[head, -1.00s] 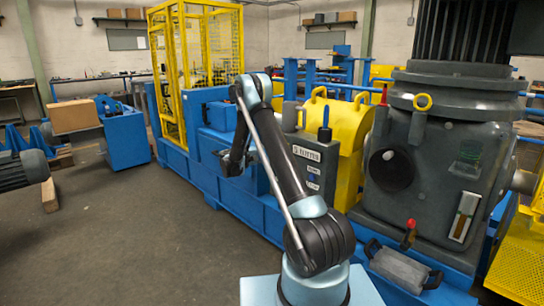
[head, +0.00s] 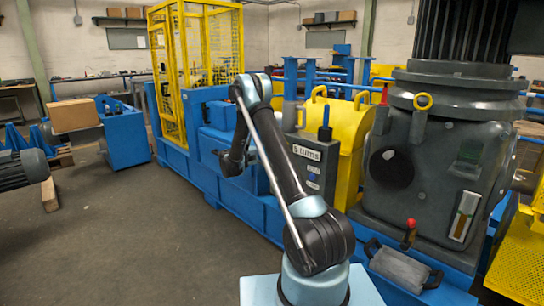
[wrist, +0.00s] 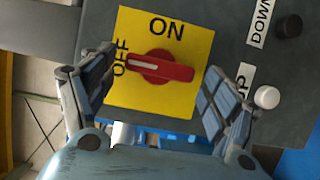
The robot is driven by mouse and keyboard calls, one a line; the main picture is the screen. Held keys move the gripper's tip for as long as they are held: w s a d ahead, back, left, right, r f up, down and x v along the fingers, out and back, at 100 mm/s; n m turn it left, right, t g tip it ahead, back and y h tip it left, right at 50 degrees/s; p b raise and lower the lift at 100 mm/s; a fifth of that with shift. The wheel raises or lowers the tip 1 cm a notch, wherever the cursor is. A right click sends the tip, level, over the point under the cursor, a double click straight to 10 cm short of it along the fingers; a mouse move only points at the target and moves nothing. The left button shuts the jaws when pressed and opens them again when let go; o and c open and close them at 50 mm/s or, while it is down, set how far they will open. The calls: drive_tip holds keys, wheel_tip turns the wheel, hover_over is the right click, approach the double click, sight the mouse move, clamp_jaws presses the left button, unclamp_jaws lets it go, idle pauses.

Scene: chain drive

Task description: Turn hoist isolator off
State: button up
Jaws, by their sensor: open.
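The hoist isolator shows in the wrist view as a red rotary handle (wrist: 162,68) on a yellow plate (wrist: 180,108). The plate reads ON at the top and OFF at the left, with its lettering tilted. The handle lies nearly level, its white line at the left end pointing to OFF. My gripper (wrist: 160,75) is open, with one finger left of the handle and one right of it. Neither finger visibly touches it. In the head view my gripper (head: 234,163) is beside the blue machine frame, and the isolator cannot be made out.
In the wrist view a black button (wrist: 289,27) and a white button (wrist: 266,97), labelled DOWN and partly hidden UP, sit right of the plate. In the head view a grey control box (head: 312,170) stands behind my arm, near a large grey housing (head: 435,170).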

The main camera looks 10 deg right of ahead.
drive_tip(key=v, duration=1.1)
drive_tip(key=shift+a, duration=0.4)
drive_tip(key=shift+s+f, duration=0.1)
drive_tip(key=shift+s, duration=0.05)
drive_tip(key=s+d+r+g+y, duration=0.1)
drive_tip(key=s+d+r+y, duration=0.3)
drive_tip(key=s+d+r, duration=0.5)
drive_tip(key=s+d+r+g+y, duration=0.1)
drive_tip(key=s+d+r+y, duration=0.35)
drive_tip(key=s+d, duration=0.55)
drive_tip(key=s+f+y, duration=0.3)
drive_tip(key=s+y, duration=0.1)
drive_tip(key=s, duration=1.7)
drive_tip(key=s+a+f+m+y, duration=0.1)
drive_tip(key=s+a+f+y, duration=0.1)
drive_tip(key=s, duration=0.5)
drive_tip(key=s+a+f+m+y, duration=0.1)
drive_tip(key=s+a+f+y, duration=0.2)
drive_tip(key=s+f, duration=0.4)
drive_tip(key=shift+s+a+m, duration=0.3)
drive_tip(key=shift+s+a, duration=0.2)
drive_tip(key=shift+a, duration=0.4)
drive_tip(key=shift+f, duration=0.15)
